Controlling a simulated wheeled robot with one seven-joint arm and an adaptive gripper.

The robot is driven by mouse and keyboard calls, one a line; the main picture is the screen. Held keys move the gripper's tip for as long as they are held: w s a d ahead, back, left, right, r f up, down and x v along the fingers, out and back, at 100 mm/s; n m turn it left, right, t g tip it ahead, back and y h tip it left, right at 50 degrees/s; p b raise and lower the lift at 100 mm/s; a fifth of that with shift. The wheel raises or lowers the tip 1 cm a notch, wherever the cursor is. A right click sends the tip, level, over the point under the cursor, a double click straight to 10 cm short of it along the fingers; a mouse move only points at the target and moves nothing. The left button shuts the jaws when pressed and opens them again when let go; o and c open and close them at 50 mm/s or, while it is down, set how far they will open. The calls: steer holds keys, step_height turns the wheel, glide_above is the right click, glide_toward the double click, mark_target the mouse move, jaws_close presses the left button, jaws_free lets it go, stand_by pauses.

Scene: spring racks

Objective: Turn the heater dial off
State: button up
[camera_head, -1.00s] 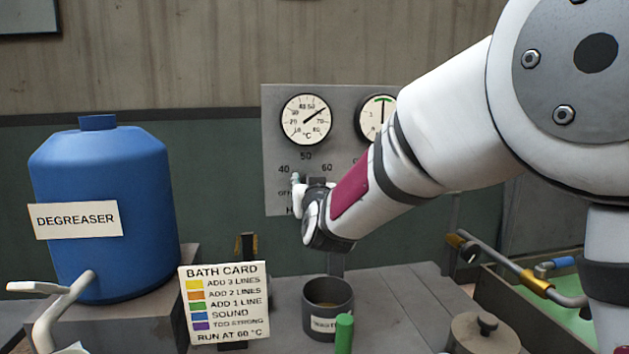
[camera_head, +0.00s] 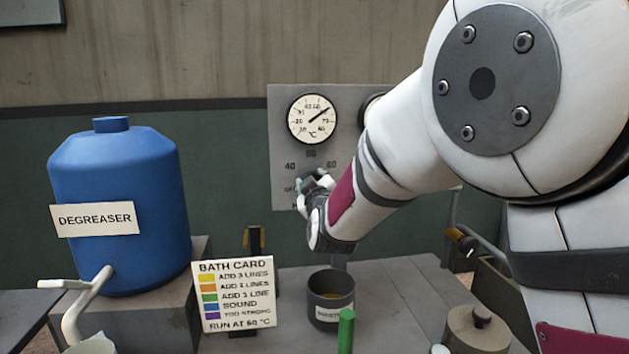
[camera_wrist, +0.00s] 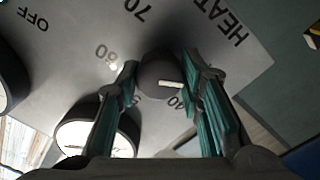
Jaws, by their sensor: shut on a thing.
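The heater dial (camera_wrist: 158,76) is a dark round knob with a white pointer mark, seen in the wrist view on the grey panel (camera_wrist: 75,25). My gripper (camera_wrist: 160,72) is shut on the dial, with one teal-padded finger on each side. The pointer mark aims right, towards the right finger and just past the printed 40. The numbers 60 and 70 show to the left and above. The dial's own OFF mark is not readable there. In the head view my gripper (camera_head: 315,184) reaches the panel below the round temperature gauge (camera_head: 312,119) and mostly hides the dial.
A blue degreaser drum (camera_head: 118,230) stands at left with a tap below. The bath card (camera_head: 238,309), a dark cup (camera_head: 331,305), a green cylinder (camera_head: 345,331) and a lidded pot (camera_head: 478,330) are on the bench below my arm. A second gauge (camera_head: 372,108) is partly hidden.

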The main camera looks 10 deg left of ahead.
steer(key=shift+f, duration=0.1)
stand_by(0.4)
steer(key=o, duration=1.2)
steer(key=shift+c, duration=0.2)
steer(key=v, duration=1.2)
steer(key=s+d+m+g+h+p, duration=0.1)
steer(key=s+d+m+g+p, duration=0.1)
steer(key=s+d, duration=0.6)
steer(key=s+d+m+g+h+p, duration=0.2)
steer(key=s+d+m+g, duration=0.3)
steer(key=s, duration=1.1)
steer(key=s+d+m+g+h+p, duration=0.1)
steer(key=s+d+m+g+p, duration=0.2)
steer(key=s+d, duration=0.9)
steer(key=s+g, duration=0.1)
steer(key=g, duration=0.2)
steer(key=shift+f+m, duration=0.2)
steer(key=shift+m, duration=0.1)
